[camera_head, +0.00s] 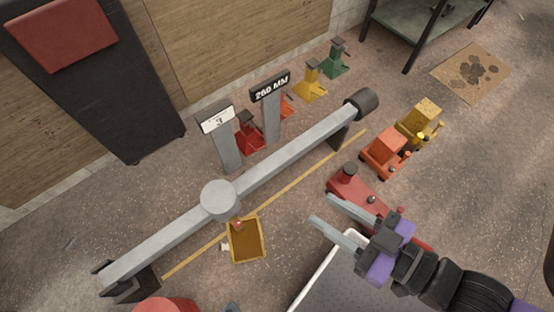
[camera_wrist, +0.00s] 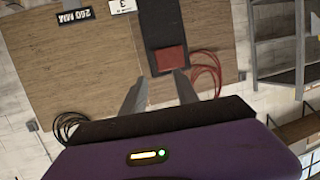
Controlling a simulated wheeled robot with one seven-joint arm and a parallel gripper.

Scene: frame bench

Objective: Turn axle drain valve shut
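A long grey axle (camera_head: 290,155) with a round hub (camera_head: 220,199) lies diagonally across the head view. A small red piece (camera_head: 238,225), which looks like the drain valve, sits just below the hub, over a yellow tray (camera_head: 261,240) of brown fluid. It is too small to tell how it is turned. My gripper (camera_head: 322,210) is to the right of the valve, apart from it, with its two fingers spread and nothing between them. In the wrist view my gripper (camera_wrist: 160,88) also shows open and empty; the axle and valve are not seen there.
Red (camera_head: 360,188), orange (camera_head: 385,152) and yellow jacks (camera_head: 418,122) stand right of the axle. Sign posts (camera_head: 271,118) and more jacks stand behind it. A yellow floor line (camera_head: 300,180) runs alongside. A dark cabinet (camera_head: 110,95) stands upper left. Floor between gripper and tray looks clear.

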